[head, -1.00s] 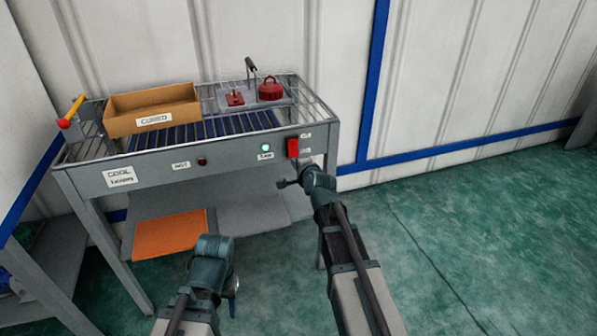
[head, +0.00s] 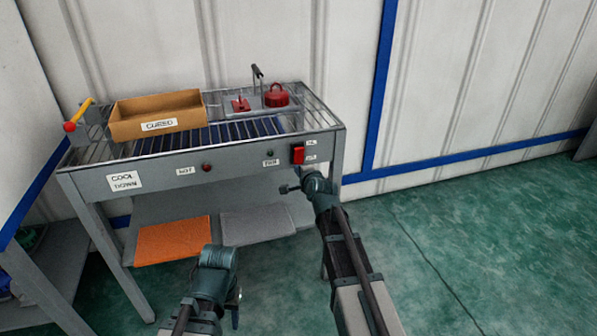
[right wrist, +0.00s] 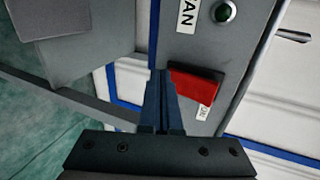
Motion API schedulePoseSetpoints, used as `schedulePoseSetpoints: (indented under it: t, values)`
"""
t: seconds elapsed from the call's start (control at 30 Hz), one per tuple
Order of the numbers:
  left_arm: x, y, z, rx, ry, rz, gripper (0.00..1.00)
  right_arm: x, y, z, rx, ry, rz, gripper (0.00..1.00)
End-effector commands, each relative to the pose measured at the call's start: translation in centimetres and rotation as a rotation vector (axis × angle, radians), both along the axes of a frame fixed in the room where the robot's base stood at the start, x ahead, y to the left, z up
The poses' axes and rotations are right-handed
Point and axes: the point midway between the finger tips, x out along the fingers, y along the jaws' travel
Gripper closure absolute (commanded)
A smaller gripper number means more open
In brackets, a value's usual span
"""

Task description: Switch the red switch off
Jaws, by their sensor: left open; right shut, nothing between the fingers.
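The red switch (head: 298,154) is on the right end of the cool-down table's front panel, with small labels beside it. It also shows in the right wrist view (right wrist: 196,84), partly covered by my fingers. The indicator lamp (head: 270,153) left of it is dark; in the right wrist view the lamp (right wrist: 223,12) is dark green and unlit. My right gripper (head: 287,189) is shut and empty, just below the switch in the head view. In the right wrist view its fingertips are close beside the switch; contact cannot be told. My left gripper (head: 236,298) is open, low in front of the table.
The table (head: 230,160) carries a cardboard box (head: 158,124), a red knobbed weight (head: 276,96) and a yellow-handled lever (head: 80,115). A lower shelf holds an orange mat (head: 172,240) and a grey mat (head: 258,224). Floor to the right is clear.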

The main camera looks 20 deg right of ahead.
Motion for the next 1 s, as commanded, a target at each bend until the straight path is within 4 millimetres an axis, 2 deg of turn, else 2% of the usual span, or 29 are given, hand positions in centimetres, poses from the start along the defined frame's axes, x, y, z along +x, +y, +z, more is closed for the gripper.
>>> schedulePoseSetpoints:
  t: [0.4,0.77,0.87,1.0]
  values:
    - [0.0,0.0,1.7,0.0,0.0,0.0,0.5,0.0,0.0,1.6,0.0,0.0,0.0,1.0]
    - [0.0,-0.1,1.6,-0.003,0.001,0.001,0.5,0.0,0.0,1.6,0.0,0.0,0.0,1.0]
    - [0.0,0.0,1.6,-0.002,0.001,0.001,0.5,-0.8,0.0,1.6,0.0,0.0,0.0,1.0]
    - [0.0,0.0,1.6,-0.002,0.001,0.001,0.5,-3.0,0.0,1.6,0.0,0.0,0.001,1.0]
